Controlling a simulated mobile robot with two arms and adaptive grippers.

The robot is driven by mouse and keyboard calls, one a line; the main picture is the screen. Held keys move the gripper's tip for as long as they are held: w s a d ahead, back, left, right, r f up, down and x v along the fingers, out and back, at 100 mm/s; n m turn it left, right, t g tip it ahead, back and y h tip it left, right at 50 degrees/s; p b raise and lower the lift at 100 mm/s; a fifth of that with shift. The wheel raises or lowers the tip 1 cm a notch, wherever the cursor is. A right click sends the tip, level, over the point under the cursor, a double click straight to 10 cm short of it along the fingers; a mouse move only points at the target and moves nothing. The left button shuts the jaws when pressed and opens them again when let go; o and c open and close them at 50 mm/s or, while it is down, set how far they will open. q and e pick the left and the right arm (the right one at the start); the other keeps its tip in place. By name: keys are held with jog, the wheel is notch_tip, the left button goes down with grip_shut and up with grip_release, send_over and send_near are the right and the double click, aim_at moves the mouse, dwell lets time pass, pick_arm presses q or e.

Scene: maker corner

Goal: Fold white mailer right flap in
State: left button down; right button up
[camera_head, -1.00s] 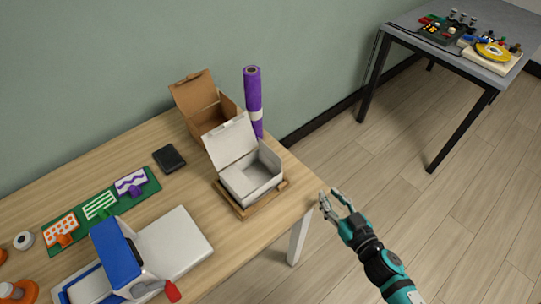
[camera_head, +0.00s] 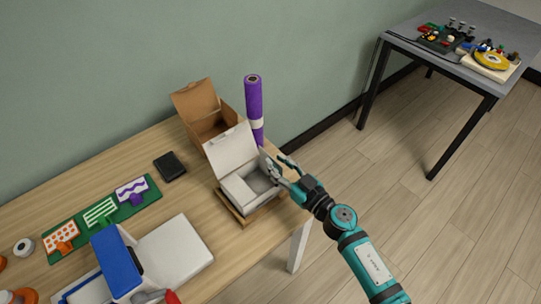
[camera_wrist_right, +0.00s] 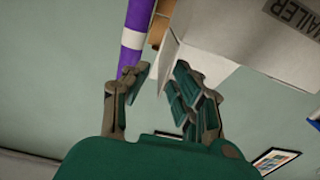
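The white mailer (camera_head: 234,149) stands on a small wooden tray (camera_head: 232,213) at the table's right end, its lid raised at the back. In the right wrist view, its lettered panel (camera_wrist_right: 240,40) fills the upper right. My right gripper (camera_head: 277,163) is at the mailer's right side, close to the upper right edge of the box. It covers part of that side, so the right flap is hard to make out, and I cannot tell if they touch. My left gripper is not in view.
A brown open box (camera_head: 208,125) and an upright purple roll (camera_head: 254,105) stand behind the mailer. A black wallet-like item (camera_head: 170,165) and a blue and white machine (camera_head: 117,262) lie to the left. Floor is free right of the table.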

jog(key=shift+x, duration=1.7)
grip_shut()
